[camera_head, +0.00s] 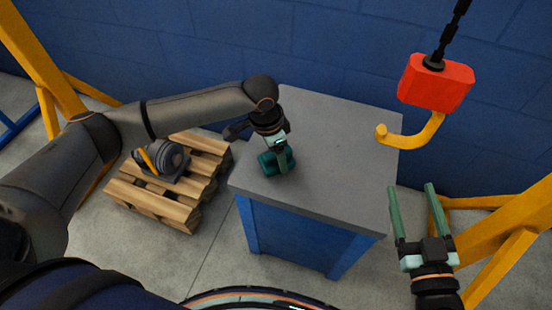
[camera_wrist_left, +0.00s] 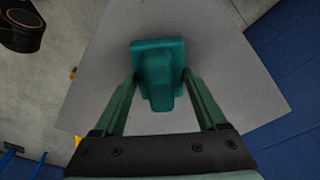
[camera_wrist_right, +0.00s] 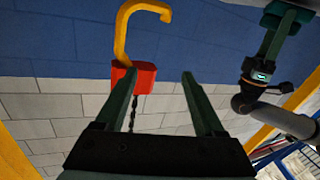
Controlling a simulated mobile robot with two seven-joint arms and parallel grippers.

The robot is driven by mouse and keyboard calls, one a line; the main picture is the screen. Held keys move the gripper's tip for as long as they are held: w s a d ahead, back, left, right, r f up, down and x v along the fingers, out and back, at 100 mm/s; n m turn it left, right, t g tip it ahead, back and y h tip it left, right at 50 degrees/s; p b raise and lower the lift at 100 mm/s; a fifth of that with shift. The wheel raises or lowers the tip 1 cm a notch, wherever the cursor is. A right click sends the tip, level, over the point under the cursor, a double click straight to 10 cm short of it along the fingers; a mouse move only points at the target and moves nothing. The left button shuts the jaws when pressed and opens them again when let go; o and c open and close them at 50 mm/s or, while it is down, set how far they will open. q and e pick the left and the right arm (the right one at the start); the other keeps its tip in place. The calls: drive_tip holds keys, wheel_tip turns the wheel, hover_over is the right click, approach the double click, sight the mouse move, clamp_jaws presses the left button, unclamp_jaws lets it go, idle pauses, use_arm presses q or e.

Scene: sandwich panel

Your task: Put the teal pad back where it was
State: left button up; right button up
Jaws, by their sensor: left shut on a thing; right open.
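The teal pad (camera_head: 268,164) is at the left part of the grey tabletop, under my left gripper (camera_head: 276,160). In the left wrist view the teal pad (camera_wrist_left: 158,72) has a wide flat end and a narrower block, which sits between the two fingers of my left gripper (camera_wrist_left: 160,90). The left gripper is shut on it. I cannot tell whether the pad touches the tabletop. My right gripper (camera_head: 412,212) is open and empty, off the right side of the table, and its spread fingers also show in the right wrist view (camera_wrist_right: 162,90).
The grey table (camera_head: 340,150) with a blue base is otherwise bare. A wooden pallet (camera_head: 150,200) carrying a dark motor-like part (camera_head: 170,160) stands on the floor to the left. A red hoist block (camera_head: 435,83) with a yellow hook (camera_head: 412,136) hangs over the table's right end. Yellow frame beams stand at both sides.

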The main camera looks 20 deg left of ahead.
use_arm(q)
drive_tip(key=shift+f+b, duration=0.55)
drive_tip(key=shift+b, duration=0.15)
use_arm(e)
wheel_tip(320, 180, up, 10)
drive_tip(key=s+n+t+y, duration=0.1)
drive_tip(key=n+t+y, duration=0.1)
drive_tip(key=t+y, duration=0.1)
drive_tip(key=shift+s+a+n+t, duration=0.25)
drive_tip(key=shift+a+n+t, duration=0.05)
drive_tip(key=shift+a, duration=0.15)
drive_tip(key=shift+f, duration=0.25)
use_arm(q)
drive_tip(key=o, duration=1.4)
use_arm(e)
drive_tip(key=shift+w+f, duration=0.1)
